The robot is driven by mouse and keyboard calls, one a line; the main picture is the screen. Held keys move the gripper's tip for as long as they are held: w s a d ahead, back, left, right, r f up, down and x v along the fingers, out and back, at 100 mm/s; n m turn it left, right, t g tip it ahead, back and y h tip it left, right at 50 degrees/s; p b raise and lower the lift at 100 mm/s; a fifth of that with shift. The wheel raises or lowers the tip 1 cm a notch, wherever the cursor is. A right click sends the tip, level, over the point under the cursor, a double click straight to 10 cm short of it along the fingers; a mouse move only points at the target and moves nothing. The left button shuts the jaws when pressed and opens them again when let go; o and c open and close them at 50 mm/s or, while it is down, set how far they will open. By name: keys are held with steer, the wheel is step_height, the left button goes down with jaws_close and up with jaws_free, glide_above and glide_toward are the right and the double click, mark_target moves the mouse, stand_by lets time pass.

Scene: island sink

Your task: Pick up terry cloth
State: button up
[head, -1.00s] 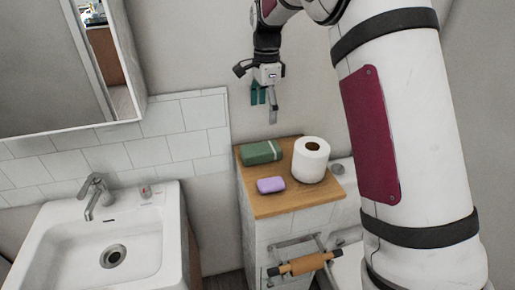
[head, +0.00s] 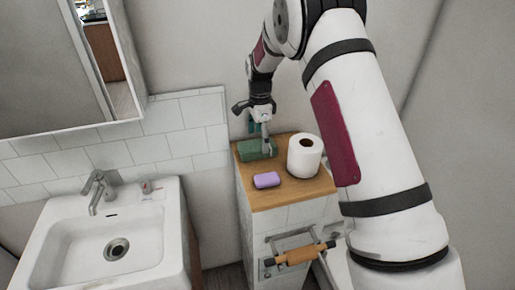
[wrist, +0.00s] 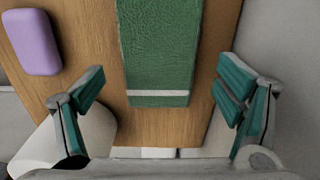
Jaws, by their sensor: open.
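The terry cloth (head: 256,150) is a folded green bundle with a pale stripe near one end, lying on the wooden cabinet top. It also shows in the wrist view (wrist: 158,50), at the upper middle. My gripper (head: 260,143) is just above the cloth in the head view and partly covers it. In the wrist view my gripper (wrist: 160,108) is open, with one teal-padded finger on each side of the cloth's striped end. Both fingers are apart from the cloth, and nothing is held.
A purple soap bar (head: 266,180) and a white paper roll (head: 304,157) share the wooden cabinet top (head: 290,193). The roll stands close to the right of my gripper. The wall is close behind. A sink (head: 60,240) with a faucet is at left.

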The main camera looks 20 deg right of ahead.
steer(key=shift+f, duration=1.4)
steer(key=shift+c, duration=0.6)
steer(key=c, duration=1.1)
steer(key=shift+r, duration=0.1)
steer(key=shift+w+r, duration=0.1)
steer(key=shift+r, duration=0.45)
step_height(320, 180, up, 2)
steer(key=shift+r+b, duration=0.2)
steer(key=shift+b, duration=0.25)
steer(key=s+a, duration=0.2)
steer(key=s, duration=0.3)
steer(key=s+a+r, duration=0.1)
steer(key=s+a, duration=0.1)
steer(key=s, duration=0.3)
steer(key=s+a, duration=0.2)
steer(key=s, duration=0.3)
steer(key=shift+a+r, duration=0.15)
steer(key=shift+r, duration=0.05)
